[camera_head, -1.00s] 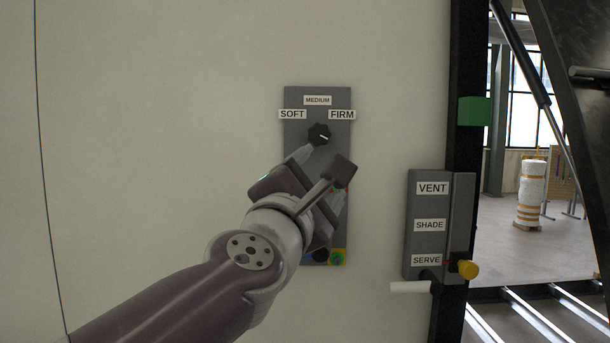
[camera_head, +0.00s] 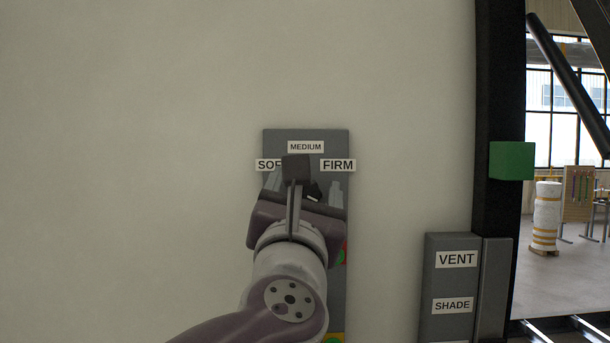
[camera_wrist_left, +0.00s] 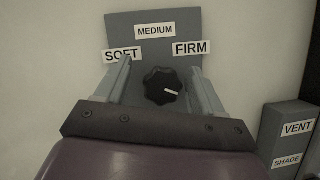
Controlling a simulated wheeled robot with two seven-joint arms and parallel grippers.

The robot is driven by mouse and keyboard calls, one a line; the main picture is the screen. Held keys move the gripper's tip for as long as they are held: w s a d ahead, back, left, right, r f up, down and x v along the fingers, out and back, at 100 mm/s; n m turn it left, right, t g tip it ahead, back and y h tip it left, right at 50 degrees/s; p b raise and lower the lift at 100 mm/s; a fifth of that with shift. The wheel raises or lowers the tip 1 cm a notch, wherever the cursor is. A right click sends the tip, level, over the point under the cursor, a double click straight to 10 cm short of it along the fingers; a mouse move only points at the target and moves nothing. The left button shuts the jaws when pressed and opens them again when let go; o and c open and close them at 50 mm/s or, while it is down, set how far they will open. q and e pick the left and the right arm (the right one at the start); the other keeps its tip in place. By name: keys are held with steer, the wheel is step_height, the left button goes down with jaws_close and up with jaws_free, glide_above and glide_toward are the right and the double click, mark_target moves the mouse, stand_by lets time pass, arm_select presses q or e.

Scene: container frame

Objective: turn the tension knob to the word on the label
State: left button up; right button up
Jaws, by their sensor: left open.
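The tension knob is black and lobed with a white pointer line; in the left wrist view the knob (camera_wrist_left: 164,86) has its line pointing right and slightly down. The words SOFT (camera_wrist_left: 122,55), MEDIUM (camera_wrist_left: 155,31) and FIRM (camera_wrist_left: 191,48) stand around it on a grey panel (camera_head: 277,138). In the head view the knob (camera_head: 314,191) is partly hidden behind my wrist. My left gripper (camera_head: 304,186) is open, one finger on each side of the knob, with gaps in the wrist view (camera_wrist_left: 161,70). I cannot tell how deep the fingers reach. My right gripper is out of view.
A second grey panel (camera_head: 431,288) with VENT and SHADE labels stands at the lower right. Beside it are a dark upright post (camera_head: 497,90) and a green block (camera_head: 511,161). Red and yellow parts show low on the knob panel. The wall at left is bare.

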arm_select(q)
steer(key=shift+w+a+f, duration=0.1)
steer(key=shift+w, duration=0.05)
steer(key=shift+w+f, duration=0.1)
steer(key=shift+w, duration=0.25)
steer(key=shift+w+d, duration=0.25)
steer(key=shift+c, duration=0.6)
steer(key=shift+s, duration=0.1)
steer(key=c, duration=0.9)
steer(key=shift+f+m+b, duration=0.2)
steer(key=shift+m+b, duration=0.3)
steer(key=shift+b, duration=0.05)
steer(key=shift+r+h, duration=0.1)
steer(key=shift+h, duration=0.2)
steer(key=o, duration=1)
steer(key=shift+s+r, duration=0.1)
steer(key=shift+s, duration=0.2)
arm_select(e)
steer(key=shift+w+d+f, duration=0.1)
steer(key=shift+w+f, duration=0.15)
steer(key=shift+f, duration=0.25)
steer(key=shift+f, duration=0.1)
